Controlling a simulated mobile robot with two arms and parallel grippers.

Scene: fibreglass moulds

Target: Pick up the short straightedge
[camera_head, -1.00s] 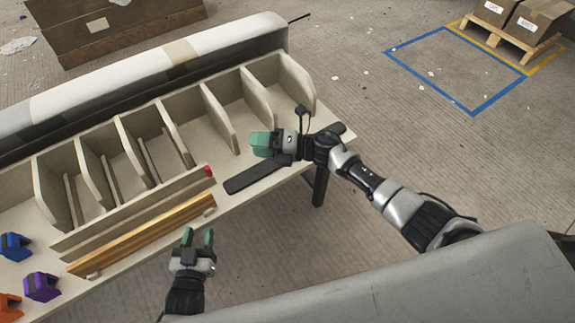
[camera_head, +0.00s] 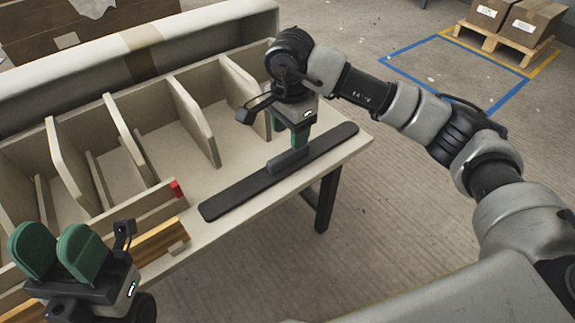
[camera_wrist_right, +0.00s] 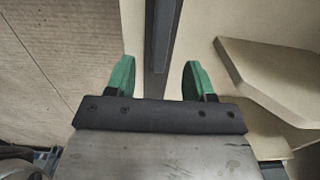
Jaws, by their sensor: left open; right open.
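The short straightedge (camera_head: 242,190) is a flat black bar with a raised grip block (camera_head: 288,161) at its middle. It lies on the worktable near the right front edge. My right gripper (camera_head: 291,137) points down just above and behind the grip block, open. In the right wrist view, the straightedge (camera_wrist_right: 160,45) runs between the two spread green fingers (camera_wrist_right: 159,80), with a gap on each side. I cannot tell how far above it the fingertips are. My left gripper (camera_head: 58,248) is open and empty at the lower left, in front of the table.
Wooden dividers (camera_head: 198,122) form compartments behind the straightedge. A long white roll (camera_head: 205,30) lies along the back. Boxes (camera_head: 520,18) on a pallet stand far right.

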